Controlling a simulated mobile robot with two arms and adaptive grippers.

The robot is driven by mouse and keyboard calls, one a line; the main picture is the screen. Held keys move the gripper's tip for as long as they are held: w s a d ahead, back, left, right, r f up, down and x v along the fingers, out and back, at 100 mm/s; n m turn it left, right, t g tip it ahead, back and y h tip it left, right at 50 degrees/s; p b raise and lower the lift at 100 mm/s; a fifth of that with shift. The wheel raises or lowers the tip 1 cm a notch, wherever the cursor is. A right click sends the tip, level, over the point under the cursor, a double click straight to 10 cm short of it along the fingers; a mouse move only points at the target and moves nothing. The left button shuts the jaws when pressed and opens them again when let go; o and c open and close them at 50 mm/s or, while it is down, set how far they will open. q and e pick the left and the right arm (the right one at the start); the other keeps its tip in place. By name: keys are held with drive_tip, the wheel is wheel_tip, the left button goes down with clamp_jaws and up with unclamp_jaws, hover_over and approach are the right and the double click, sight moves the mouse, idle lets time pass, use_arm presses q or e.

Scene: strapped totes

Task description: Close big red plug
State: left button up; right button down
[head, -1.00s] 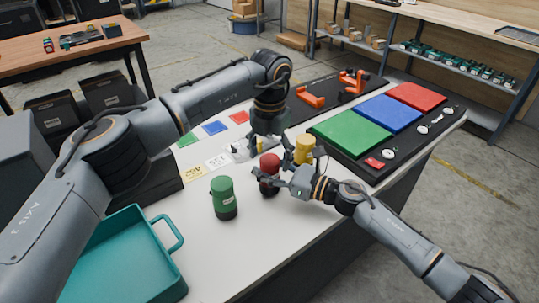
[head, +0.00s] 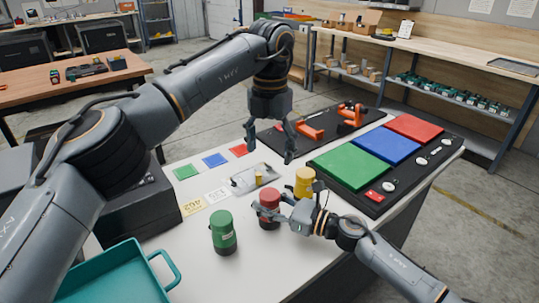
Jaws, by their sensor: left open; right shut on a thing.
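The big red plug (head: 269,197) stands upright on the white table, dark at its lower part and red on top. My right gripper (head: 271,208) is shut on it, coming in from the right at table height. My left gripper (head: 271,155) is open and empty, pointing down in the air behind and above the red plug. A green plug (head: 223,233) stands to the left of the red one, and a yellow plug (head: 304,182) stands behind it to the right. The join between red top and dark body is partly hidden by my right gripper's fingers.
A clear plate with a small yellow piece (head: 256,178) lies behind the plugs. Label cards (head: 216,194) and coloured squares (head: 215,160) lie to the left. Green, blue and red pads (head: 350,162) fill the right. A teal tote (head: 101,283) stands at front left.

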drive_tip(key=shift+f, duration=0.1)
drive_tip(key=c, duration=0.6)
unclamp_jaws()
drive_tip(key=shift+d, duration=0.1)
drive_tip(key=v, duration=1.2)
